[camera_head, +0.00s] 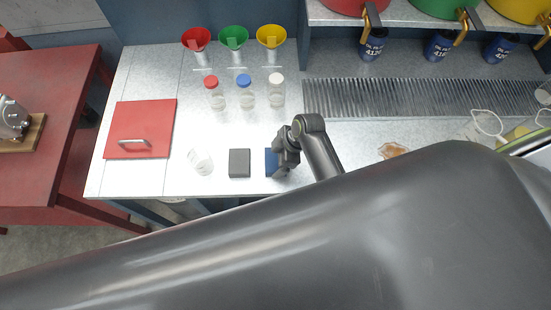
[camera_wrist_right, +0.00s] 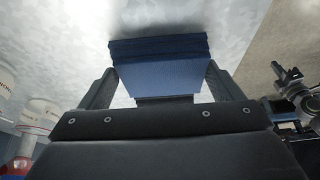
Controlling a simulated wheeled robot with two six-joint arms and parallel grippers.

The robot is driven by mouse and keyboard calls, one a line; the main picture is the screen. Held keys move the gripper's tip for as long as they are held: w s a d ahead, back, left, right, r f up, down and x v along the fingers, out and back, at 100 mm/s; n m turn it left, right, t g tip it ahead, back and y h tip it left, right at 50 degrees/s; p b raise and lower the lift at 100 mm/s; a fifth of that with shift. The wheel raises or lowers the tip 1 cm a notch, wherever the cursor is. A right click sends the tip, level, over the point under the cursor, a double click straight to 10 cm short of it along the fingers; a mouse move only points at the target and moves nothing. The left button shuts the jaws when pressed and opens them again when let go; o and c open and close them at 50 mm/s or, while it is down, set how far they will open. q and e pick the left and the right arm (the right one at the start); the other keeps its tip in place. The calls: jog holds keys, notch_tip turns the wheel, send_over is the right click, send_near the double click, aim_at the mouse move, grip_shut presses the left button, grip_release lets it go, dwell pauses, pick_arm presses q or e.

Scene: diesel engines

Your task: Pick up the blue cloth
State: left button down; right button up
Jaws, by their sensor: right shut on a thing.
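The blue cloth (camera_head: 270,161) is a folded dark blue stack at the front edge of the metal bench, right of a dark grey block. My right gripper (camera_head: 281,165) reaches down over its right side and partly hides it. In the right wrist view the cloth (camera_wrist_right: 160,76) sits between the two fingers of my right gripper (camera_wrist_right: 162,82), which is shut on it. I cannot tell whether the cloth is clear of the bench top. My left gripper is not in view.
The dark grey block (camera_head: 239,163) and a clear beaker (camera_head: 201,163) stand left of the cloth. Capped bottles (camera_head: 246,94) and coloured funnels (camera_head: 233,38) are behind. A red panel (camera_head: 140,130) lies at left. An orange-brown piece (camera_head: 393,150) lies at right.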

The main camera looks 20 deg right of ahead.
jog(key=shift+r, duration=0.1)
notch_tip(320, 180, up, 10)
jog(key=b, duration=0.2)
dwell(0.6)
